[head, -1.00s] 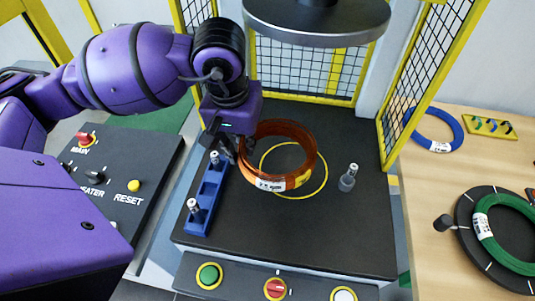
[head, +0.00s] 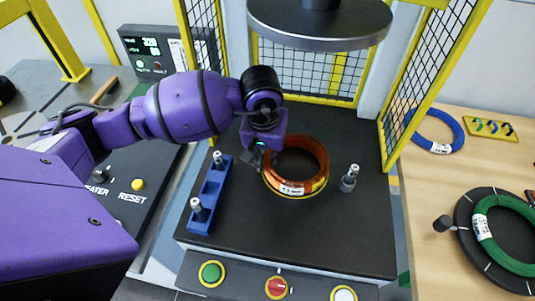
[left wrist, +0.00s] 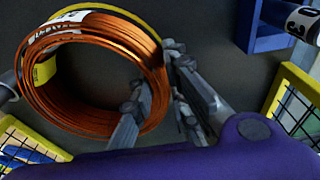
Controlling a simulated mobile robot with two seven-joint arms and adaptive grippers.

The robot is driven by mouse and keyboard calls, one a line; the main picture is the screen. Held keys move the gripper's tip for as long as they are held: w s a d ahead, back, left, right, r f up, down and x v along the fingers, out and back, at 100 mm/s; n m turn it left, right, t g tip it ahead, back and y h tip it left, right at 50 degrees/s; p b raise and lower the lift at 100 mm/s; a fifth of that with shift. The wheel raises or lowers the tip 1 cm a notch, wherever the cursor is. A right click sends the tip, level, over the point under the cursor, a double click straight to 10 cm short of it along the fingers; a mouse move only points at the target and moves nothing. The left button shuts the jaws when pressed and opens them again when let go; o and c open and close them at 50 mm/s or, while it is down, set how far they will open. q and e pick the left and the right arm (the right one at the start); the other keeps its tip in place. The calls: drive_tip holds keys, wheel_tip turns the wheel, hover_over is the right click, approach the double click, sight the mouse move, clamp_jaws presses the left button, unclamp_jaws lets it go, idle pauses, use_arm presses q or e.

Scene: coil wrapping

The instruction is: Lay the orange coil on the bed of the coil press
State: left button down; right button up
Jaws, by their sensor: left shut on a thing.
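The orange coil (head: 297,166) is at the middle of the black press bed (head: 300,235), over the yellow ring marked there. Its white label faces the front. It looks level and very low, but I cannot tell whether it touches the bed. My left gripper (head: 262,160) is shut on the coil's left wall. In the left wrist view the fingers (left wrist: 158,92) straddle the wall of the coil (left wrist: 90,95). The round grey press plate (head: 320,22) hangs above and behind. My right gripper is not in view.
A blue holder (head: 208,195) with metal posts stands left of the coil, and a small grey post (head: 349,178) stands right. Yellow mesh guards (head: 432,75) flank the bed. The front bed is clear.

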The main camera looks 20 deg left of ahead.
use_arm(q)
drive_tip(key=shift+w+r, duration=0.1)
drive_tip(key=shift+r, duration=0.05)
drive_tip(key=c, duration=1.7)
unclamp_jaws()
drive_tip(key=shift+s+r, duration=0.2)
drive_tip(key=shift+r, duration=1)
drive_tip(key=shift+s+r, duration=0.25)
drive_tip(key=shift+r, duration=1)
drive_tip(key=shift+s+r, duration=0.2)
drive_tip(key=shift+r, duration=1)
